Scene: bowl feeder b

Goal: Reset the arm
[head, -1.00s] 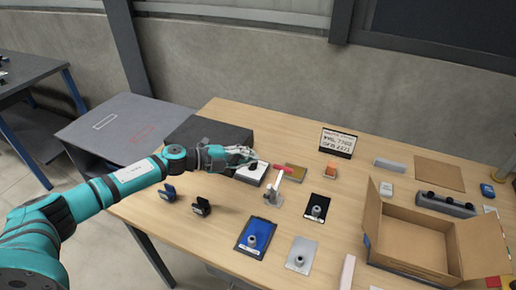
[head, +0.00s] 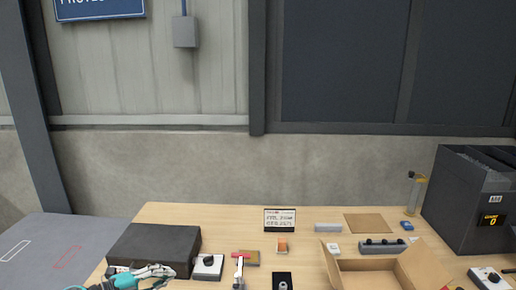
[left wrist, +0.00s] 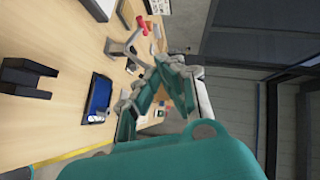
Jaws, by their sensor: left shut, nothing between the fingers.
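My left gripper (head: 158,271) shows at the lower left of the head view, in front of the dark grey box. In the left wrist view its teal and grey fingers (left wrist: 163,72) come together with nothing held between them. The rest of my left arm is mostly cut off by the bottom edge of the head view. My right gripper is in neither view.
The dark box (head: 150,248) is beside the gripper. A white block with a black knob (head: 208,266) and a red-handled lever stand (head: 239,272) are to its right. Farther right are a sign (head: 280,219), an open carton (head: 375,272) and a dark machine (head: 470,200).

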